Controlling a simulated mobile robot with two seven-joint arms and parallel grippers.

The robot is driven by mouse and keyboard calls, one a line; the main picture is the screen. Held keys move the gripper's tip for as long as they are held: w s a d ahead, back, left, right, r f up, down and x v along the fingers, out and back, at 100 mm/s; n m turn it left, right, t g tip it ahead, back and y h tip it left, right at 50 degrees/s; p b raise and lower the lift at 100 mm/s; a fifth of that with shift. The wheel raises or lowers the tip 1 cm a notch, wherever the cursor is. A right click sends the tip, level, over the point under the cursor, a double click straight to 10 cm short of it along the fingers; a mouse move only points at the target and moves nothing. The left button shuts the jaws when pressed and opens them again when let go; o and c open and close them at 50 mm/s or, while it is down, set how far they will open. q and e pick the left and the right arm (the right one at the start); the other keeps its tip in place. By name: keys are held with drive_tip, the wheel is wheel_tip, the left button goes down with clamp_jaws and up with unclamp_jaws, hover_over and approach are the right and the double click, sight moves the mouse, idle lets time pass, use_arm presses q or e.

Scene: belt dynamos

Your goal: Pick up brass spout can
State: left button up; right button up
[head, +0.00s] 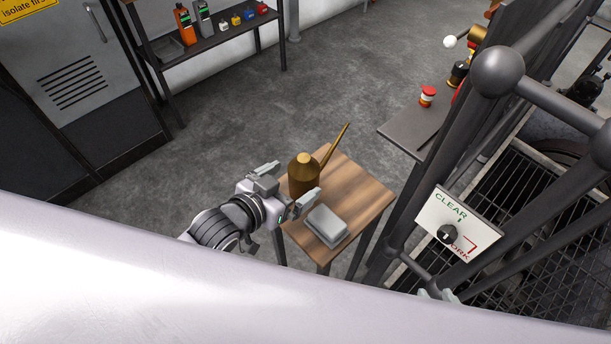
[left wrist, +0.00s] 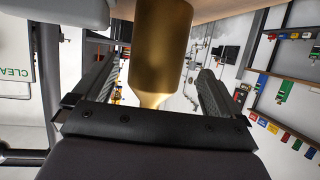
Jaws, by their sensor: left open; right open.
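The brass spout can (head: 302,177) stands upright on a small wooden table (head: 362,192), its long thin spout slanting up to the right. My left gripper (head: 291,184) is open, with one finger on each side of the can's body. In the left wrist view the can (left wrist: 162,45) sits between the two spread fingers of the left gripper (left wrist: 157,80), with gaps showing on both sides. My right gripper (head: 437,294) shows only as small grey finger parts low in the head view, mostly hidden behind a white surface.
A grey box (head: 327,224) lies on the table just in front of the can. A dark railing with a CLEAR/WORK switch plate (head: 458,228) stands to the right. The floor between is clear.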

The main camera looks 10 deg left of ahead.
use_arm(q)
drive_tip(key=shift+d+x, duration=0.2)
drive_tip(key=shift+x, duration=2.05)
drive_tip(key=shift+s+r, duration=0.1)
drive_tip(key=c, duration=1.3)
drive_tip(key=shift+c, duration=0.2)
drive_tip(key=shift+r, duration=0.1)
wheel_tip(320, 180, up, 20)
drive_tip(key=p, duration=0.2)
drive_tip(key=shift+p, duration=0.4)
